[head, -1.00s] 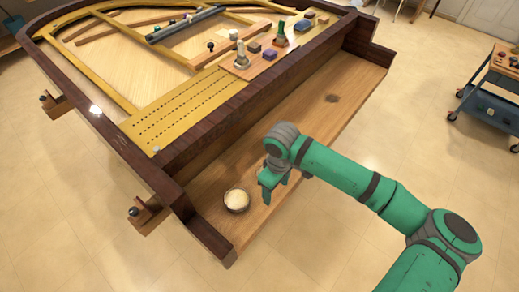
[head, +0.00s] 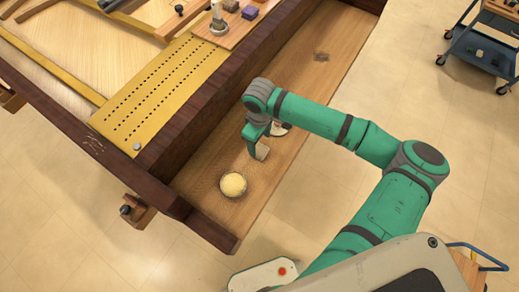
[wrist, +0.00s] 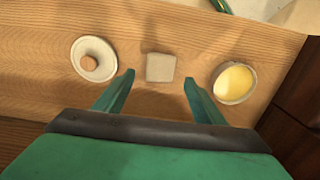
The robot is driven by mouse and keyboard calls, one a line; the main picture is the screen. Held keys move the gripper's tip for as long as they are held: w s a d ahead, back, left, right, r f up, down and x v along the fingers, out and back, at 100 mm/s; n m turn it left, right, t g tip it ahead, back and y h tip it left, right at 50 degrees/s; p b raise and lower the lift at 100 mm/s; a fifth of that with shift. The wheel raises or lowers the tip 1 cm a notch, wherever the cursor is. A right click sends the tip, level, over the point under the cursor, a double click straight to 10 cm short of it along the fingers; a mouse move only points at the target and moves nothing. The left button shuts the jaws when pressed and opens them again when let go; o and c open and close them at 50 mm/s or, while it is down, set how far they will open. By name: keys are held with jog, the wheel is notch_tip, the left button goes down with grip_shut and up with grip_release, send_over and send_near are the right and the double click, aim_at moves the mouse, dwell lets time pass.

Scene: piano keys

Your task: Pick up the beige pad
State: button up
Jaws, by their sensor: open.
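The beige pad (wrist: 161,67) is a small square lying flat on the wooden key shelf. In the wrist view it sits just beyond and between the fingertips of my gripper (wrist: 159,80). My gripper is open and empty, with the pad apart from both fingers. In the head view my gripper (head: 256,141) hangs over the shelf and the pad (head: 262,152) shows partly beside its fingers.
A bowl with yellow contents (wrist: 234,82) is right of the pad in the wrist view. A pale round lid with a tan knob (wrist: 94,59) is left of it. The shelf (head: 215,200) has a raised dark wall (head: 200,125) behind it.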

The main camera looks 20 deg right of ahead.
aim_at(260, 150)
jog(key=shift+f, duration=2.65)
jog(key=shift+s, duration=0.15)
jog(key=c, duration=1.1)
